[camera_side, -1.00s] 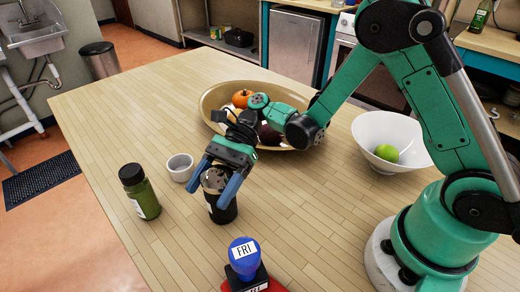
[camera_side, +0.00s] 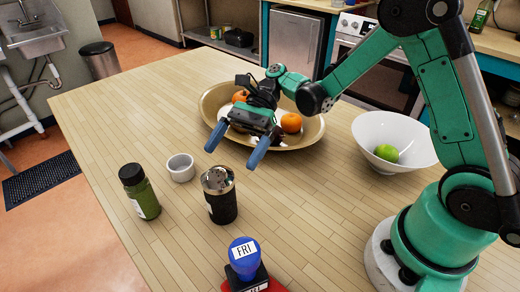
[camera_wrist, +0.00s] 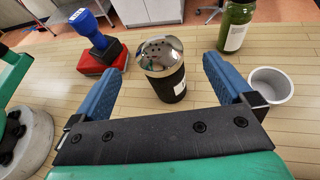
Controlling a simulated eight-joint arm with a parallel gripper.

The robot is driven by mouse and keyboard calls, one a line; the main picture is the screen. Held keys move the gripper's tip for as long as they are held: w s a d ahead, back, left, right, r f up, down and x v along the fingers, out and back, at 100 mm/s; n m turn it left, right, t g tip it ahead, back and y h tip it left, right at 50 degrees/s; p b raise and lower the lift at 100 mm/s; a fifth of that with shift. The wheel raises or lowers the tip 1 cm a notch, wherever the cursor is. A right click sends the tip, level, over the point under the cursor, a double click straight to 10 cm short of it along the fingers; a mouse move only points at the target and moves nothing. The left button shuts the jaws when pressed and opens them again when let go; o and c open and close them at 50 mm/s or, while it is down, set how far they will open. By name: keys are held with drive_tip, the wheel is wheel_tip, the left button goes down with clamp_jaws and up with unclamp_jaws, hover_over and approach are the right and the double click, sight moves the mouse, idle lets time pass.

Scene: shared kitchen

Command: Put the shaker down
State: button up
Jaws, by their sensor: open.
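The shaker (camera_side: 221,203) is black with a shiny perforated metal top. It stands upright on the wooden table, between the green jar and my base. My gripper (camera_side: 234,156) is open and empty, above and behind the shaker, apart from it. In the wrist view the shaker (camera_wrist: 168,80) stands beyond and between the spread blue fingers of my gripper (camera_wrist: 160,82), with nothing held.
A green jar (camera_side: 141,193) and a small white cup (camera_side: 181,168) stand left of the shaker. A blue-handled stamp (camera_side: 244,255) is in front. A tan bowl of fruit (camera_side: 305,134) is behind, and a white bowl with a lime (camera_side: 372,128) is at right.

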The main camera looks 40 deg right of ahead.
drive_tip(key=shift+r+n+t+h, duration=0.6)
drive_tip(key=shift+r+t+h, duration=0.1)
drive_tip(key=shift+t+h, duration=0.1)
drive_tip(key=s+d+r+n+t+h, duration=0.2)
drive_tip(key=s+d+n+t+h, duration=0.3)
drive_tip(key=d+n+t+h, duration=0.4)
drive_tip(key=n+h, duration=0.2)
drive_tip(key=n, duration=0.3)
drive_tip(key=shift+r+n, duration=0.3)
drive_tip(key=shift+r, duration=0.1)
